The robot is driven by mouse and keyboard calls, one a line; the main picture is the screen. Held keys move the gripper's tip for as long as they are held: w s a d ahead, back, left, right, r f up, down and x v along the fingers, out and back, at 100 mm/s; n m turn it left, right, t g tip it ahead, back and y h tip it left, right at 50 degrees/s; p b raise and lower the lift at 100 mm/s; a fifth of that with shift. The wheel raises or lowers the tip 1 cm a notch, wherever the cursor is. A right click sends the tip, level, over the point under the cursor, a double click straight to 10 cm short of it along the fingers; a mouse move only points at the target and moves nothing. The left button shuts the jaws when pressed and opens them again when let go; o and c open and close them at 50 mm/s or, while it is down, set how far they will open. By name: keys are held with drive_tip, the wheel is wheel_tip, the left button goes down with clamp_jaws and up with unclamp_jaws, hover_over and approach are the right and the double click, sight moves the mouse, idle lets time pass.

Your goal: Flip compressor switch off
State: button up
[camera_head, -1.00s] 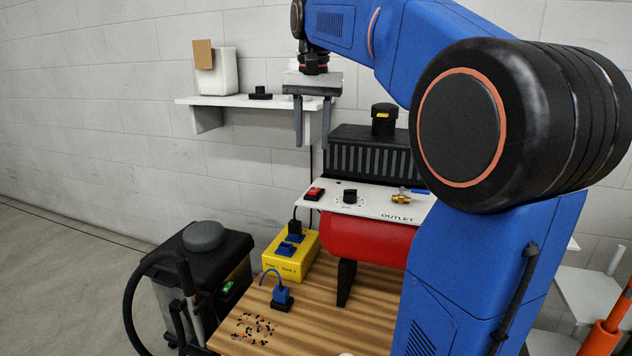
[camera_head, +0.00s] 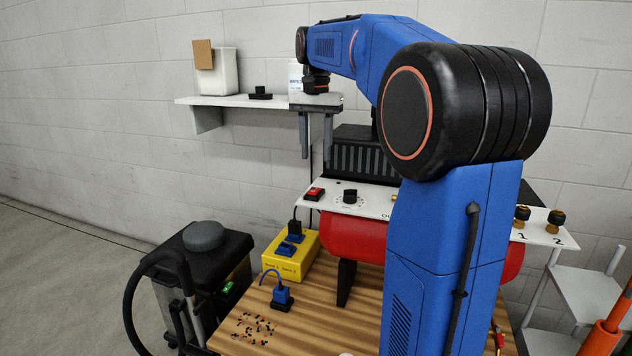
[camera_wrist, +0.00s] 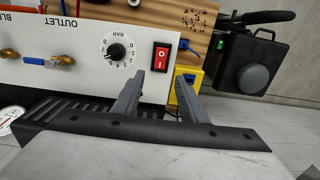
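The compressor has a red tank (camera_head: 357,240) and a white control panel (camera_head: 375,206). A red rocker switch (camera_head: 314,194) sits at the panel's left end. In the wrist view the red switch (camera_wrist: 161,57) shows white O and I marks in a black frame; I cannot tell which side is pressed. My gripper (camera_head: 316,155) points down above the switch with its fingers apart and nothing between them. In the wrist view my gripper (camera_wrist: 159,77) has one finger on each side of the switch's line, apart from it.
A black pressure knob (camera_wrist: 116,51) is beside the switch. Brass and blue fittings (camera_wrist: 60,61) lie farther along the panel. A yellow socket box (camera_head: 291,261) stands below on the wooden bench (camera_head: 310,325). A white wall shelf (camera_head: 225,101) is behind the gripper.

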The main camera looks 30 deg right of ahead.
sight(316, 189)
wheel_tip(316, 189, down, 9)
drive_tip(key=shift+f, duration=0.15)
drive_tip(key=shift+c, duration=0.6)
